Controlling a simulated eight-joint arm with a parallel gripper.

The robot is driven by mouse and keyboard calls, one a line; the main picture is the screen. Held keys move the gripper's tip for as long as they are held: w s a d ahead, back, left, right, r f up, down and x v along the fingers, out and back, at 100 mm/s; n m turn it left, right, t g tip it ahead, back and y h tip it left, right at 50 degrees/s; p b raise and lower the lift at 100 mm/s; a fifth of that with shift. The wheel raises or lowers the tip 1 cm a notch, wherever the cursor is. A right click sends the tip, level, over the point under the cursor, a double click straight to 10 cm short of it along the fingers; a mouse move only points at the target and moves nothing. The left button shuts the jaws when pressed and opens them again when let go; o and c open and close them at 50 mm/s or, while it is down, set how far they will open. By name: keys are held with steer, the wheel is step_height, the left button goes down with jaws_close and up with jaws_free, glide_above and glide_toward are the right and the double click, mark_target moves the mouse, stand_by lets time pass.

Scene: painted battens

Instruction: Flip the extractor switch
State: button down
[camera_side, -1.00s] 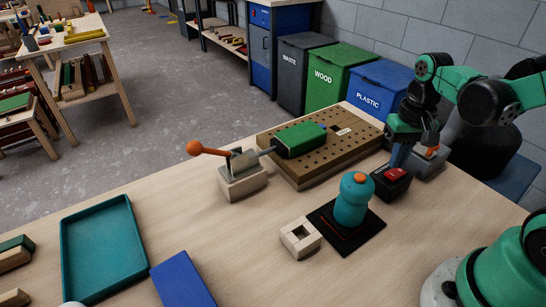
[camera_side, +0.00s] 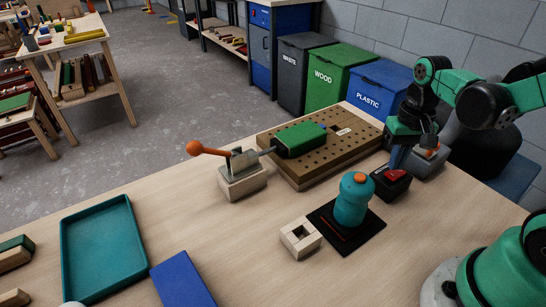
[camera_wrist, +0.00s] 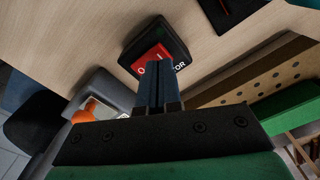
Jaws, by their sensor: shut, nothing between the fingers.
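The extractor switch is a black box (camera_side: 390,184) with a red rocker (camera_side: 396,173) on top, standing on the bench at the right. In the wrist view the red rocker (camera_wrist: 146,61) carries white marks, and part of the label on the black housing (camera_wrist: 178,41) reads "OR". My gripper (camera_side: 396,165) points down with its blue fingers together and empty, right at the switch. In the wrist view the fingertips (camera_wrist: 160,66) overlap the rocker's edge and hide part of it and of the label. I cannot tell whether they touch it.
A grey box with an orange part (camera_side: 432,152) stands close behind the switch. A teal object with an orange top (camera_side: 352,205) stands on a black mat at its left. A perforated wooden board (camera_side: 340,160) holding a green block lies behind.

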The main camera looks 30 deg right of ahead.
steer(key=shift+f, duration=0.9)
stand_by(0.3)
steer(key=shift+r, duration=3.5)
steer(key=w+a+r+n+t, duration=0.2)
steer(key=a+n+t, duration=0.4)
steer(key=a+t, duration=0.1)
steer(key=shift+w+a, duration=0.3)
steer(key=shift+a, duration=0.6)
